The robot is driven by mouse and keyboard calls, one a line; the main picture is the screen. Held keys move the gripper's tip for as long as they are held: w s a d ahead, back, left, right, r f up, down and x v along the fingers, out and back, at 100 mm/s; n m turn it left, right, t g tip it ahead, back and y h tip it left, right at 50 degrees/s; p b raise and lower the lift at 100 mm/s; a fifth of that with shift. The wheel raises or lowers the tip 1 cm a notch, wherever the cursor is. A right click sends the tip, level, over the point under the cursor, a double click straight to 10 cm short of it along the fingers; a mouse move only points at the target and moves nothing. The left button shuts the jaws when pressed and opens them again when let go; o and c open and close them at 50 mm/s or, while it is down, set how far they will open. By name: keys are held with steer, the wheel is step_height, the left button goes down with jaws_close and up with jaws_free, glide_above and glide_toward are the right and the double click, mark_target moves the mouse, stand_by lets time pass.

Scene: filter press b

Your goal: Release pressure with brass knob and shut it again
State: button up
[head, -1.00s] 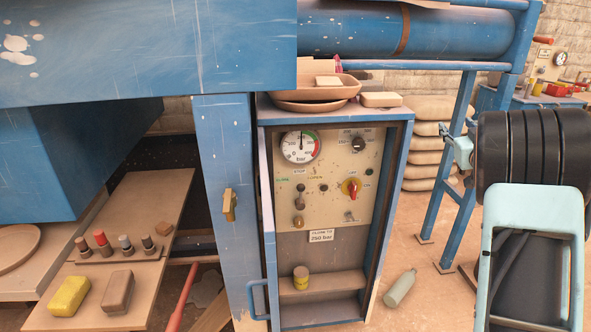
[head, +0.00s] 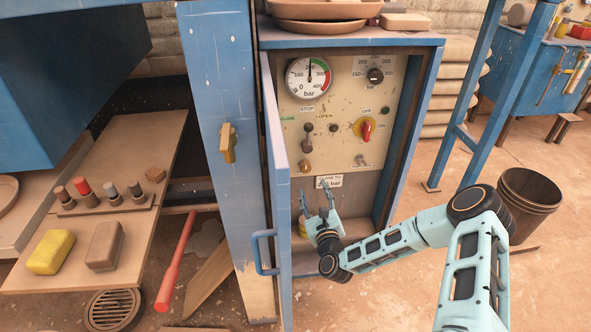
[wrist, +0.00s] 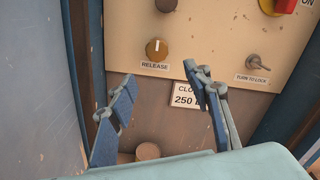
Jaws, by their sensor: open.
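The brass knob (wrist: 156,49) has a white mark pointing up and a RELEASE label under it in the wrist view. In the head view it is small, low on the beige panel (head: 345,105), below a dark lever (head: 308,138). My gripper (wrist: 166,80) is open and empty. Its fingertips are below the knob in the wrist view, one to either side, apart from it. In the head view my gripper (head: 315,194) is in front of the cabinet, just below the panel, partly covering the 250 bar sign. The pressure gauge (head: 308,78) has its needle pointing about straight up.
The cabinet's blue door (head: 277,150) stands open on the left. A red and yellow switch (head: 367,130) and a toggle (wrist: 259,62) are to the right of the knob. A yellow-lidded jar is partly hidden behind my gripper. A shelf with blocks (head: 50,252) is at left.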

mark_target(306, 170)
steer(key=shift+m, duration=0.9)
steer(key=x, duration=0.3)
steer(key=b+x, duration=0.1)
steer(key=x, duration=0.7)
steer(key=shift+a+r, duration=0.35)
steer(key=shift+r, duration=0.05)
steer(key=shift+c, duration=0.5)
steer(key=shift+b, duration=0.3)
steer(key=c, duration=1.1)
